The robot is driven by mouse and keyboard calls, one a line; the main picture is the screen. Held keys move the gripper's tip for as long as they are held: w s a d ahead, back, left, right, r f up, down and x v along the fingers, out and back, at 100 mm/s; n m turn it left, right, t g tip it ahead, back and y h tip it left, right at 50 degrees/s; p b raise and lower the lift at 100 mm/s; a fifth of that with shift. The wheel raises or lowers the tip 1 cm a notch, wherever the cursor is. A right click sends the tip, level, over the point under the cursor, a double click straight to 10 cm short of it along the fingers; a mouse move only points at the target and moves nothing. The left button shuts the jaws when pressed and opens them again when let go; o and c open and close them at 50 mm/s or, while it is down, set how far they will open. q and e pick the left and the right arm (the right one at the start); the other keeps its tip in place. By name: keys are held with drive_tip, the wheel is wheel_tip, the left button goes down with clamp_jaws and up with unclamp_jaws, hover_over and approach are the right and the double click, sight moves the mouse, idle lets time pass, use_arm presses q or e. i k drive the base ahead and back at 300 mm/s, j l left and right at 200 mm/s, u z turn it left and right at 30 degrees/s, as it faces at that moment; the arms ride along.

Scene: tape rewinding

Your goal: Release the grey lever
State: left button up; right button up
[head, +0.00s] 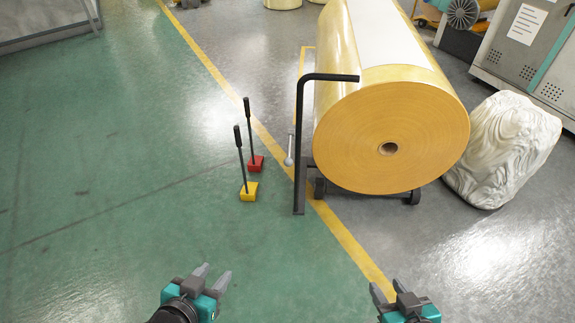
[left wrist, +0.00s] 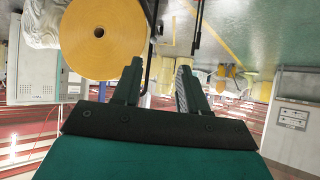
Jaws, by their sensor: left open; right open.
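A small grey lever (head: 290,150) with a round end stands beside the black upright bar of the cart, to the left of the big roll. It is small in the head view, and I cannot pick it out surely in the left wrist view. My left gripper (head: 214,274) is open and empty at the bottom of the head view, well short of the lever. Its spread fingers also show in the left wrist view (left wrist: 160,67). My right gripper (head: 387,286) is open and empty at the bottom right of the head view, also apart from the lever.
A large yellow-brown roll (head: 360,150) rests on a wheeled cart with a black bent handle (head: 300,140). A red-based lever (head: 256,164) and a yellow-based lever (head: 249,190) stand left of it. A white wrapped bundle (head: 505,150) lies at right. The green floor at left is clear.

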sight(289, 162)
drive_tip(key=z, duration=0.55)
drive_tip(key=j+z, duration=0.15)
drive_tip(key=z, duration=0.25)
drive_tip(key=i+j+z, duration=0.1)
drive_tip(key=z, duration=0.3)
drive_tip(key=j+z, duration=0.2)
drive_tip(key=z, duration=0.25)
drive_tip(key=j+z, duration=0.35)
drive_tip(key=k+j+z, duration=0.15)
drive_tip(key=j+z, duration=0.2)
drive_tip(key=k+j+z, duration=0.1)
drive_tip(key=j, duration=0.2)
drive_tip(key=k+j+z, duration=0.1)
drive_tip(key=j, duration=0.2)
drive_tip(key=k+j+z, duration=0.15)
drive_tip(key=j, duration=0.15)
drive_tip(key=k+j, duration=0.2)
drive_tip(key=j, duration=0.2)
drive_tip(key=k+j, duration=0.2)
drive_tip(key=j, duration=0.2)
drive_tip(key=k+j, duration=0.2)
drive_tip(key=j, duration=0.2)
